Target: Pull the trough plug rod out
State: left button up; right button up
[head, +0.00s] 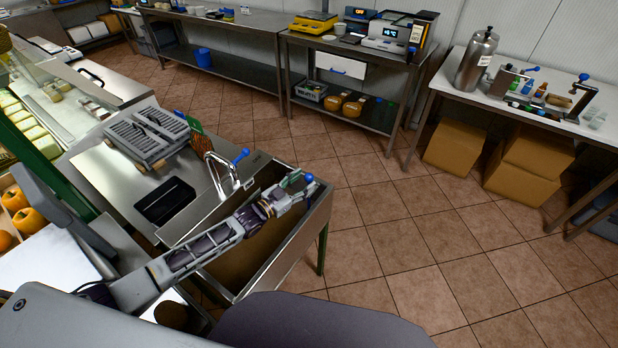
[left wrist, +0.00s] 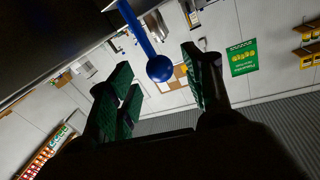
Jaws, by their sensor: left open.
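The trough plug rod's blue ball knob (head: 308,178) shows at the right end of the steel trough (head: 285,262), just beyond my left gripper (head: 292,188). In the left wrist view the blue rod (left wrist: 136,22) comes down from the top and ends in the round ball (left wrist: 159,68). The ball appears between the green-padded fingertips of my open left gripper (left wrist: 155,76), with gaps on both sides. I cannot tell how deep it sits between them. The rod's lower end is hidden. My right gripper is not in view.
A faucet (head: 216,172) with a blue-tipped lever stands behind the trough. A grey slotted rack (head: 147,137) and a black basin (head: 165,201) are on the steel counter to the left. Open tiled floor (head: 400,235) lies to the right.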

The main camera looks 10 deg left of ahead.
aim_at(309, 177)
pick_arm(q)
jog(key=shift+x, duration=1.8)
jog(key=shift+c, duration=0.4)
grip_shut()
